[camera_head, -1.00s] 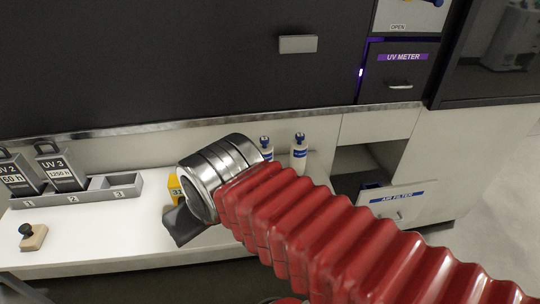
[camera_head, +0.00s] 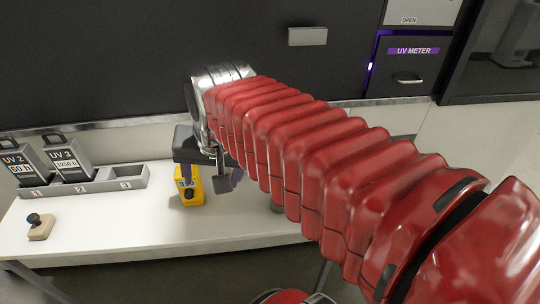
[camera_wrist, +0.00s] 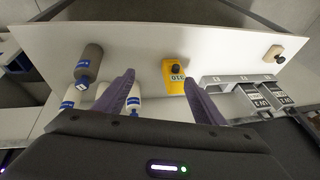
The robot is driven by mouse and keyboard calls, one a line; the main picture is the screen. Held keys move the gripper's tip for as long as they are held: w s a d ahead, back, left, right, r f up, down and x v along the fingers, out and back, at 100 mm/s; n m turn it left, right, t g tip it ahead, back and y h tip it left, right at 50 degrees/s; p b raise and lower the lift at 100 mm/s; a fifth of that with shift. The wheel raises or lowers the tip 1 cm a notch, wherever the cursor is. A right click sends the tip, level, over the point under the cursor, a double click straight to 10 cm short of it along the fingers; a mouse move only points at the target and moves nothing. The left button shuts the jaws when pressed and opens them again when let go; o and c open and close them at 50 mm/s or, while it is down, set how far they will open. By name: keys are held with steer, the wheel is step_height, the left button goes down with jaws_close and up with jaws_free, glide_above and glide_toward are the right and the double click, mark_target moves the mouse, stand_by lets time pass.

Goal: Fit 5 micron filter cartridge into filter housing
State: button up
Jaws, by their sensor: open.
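My gripper (camera_wrist: 160,96) is open and empty, its two purple fingers apart. In the head view it (camera_head: 222,180) hangs pointing down beside a yellow device, with its fingers partly hidden. In the wrist view a grey cylinder with a blue-marked end (camera_wrist: 90,60) stands left of the fingers. White cylinders with blue bands show near the left finger, one left of it (camera_wrist: 101,92) and one beside its tip (camera_wrist: 134,103). I cannot read their labels, so I cannot tell which is the 5 micron cartridge or the housing. My arm hides most of them in the head view.
The yellow device (camera_head: 190,190) with a dark knob stands on the white table (camera_head: 120,225). A stamp (camera_head: 41,226) lies front left. A dark cabinet overhangs the back.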

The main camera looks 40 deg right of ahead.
steer(key=w+d+m+g, duration=0.1)
steer(key=w+d+m, duration=0.2)
steer(key=d+m, duration=0.5)
steer(key=w+d+m+g, duration=0.1)
steer(key=w+d+m, duration=0.2)
steer(key=d+m, duration=0.6)
steer(key=w+d+m, duration=0.3)
steer(key=d+m, duration=0.6)
steer(key=d, duration=0.1)
steer(key=shift+w+g+y, duration=0.4)
steer(key=shift+w+a+f, duration=0.1)
steer(key=shift+w+f, duration=0.1)
steer(key=shift+f, duration=1.2)
steer(key=shift+w+d+f, duration=0.1)
steer(key=shift+w+f, duration=0.15)
steer(key=shift+f, duration=1.2)
steer(key=shift+w+a+f, duration=0.1)
steer(key=shift+w+f, duration=0.1)
steer(key=shift+f, duration=1.2)
steer(key=shift+w+f, duration=0.2)
steer(key=shift+f, duration=1.1)
steer(key=shift+w+f, duration=0.15)
steer(key=shift+f, duration=1.15)
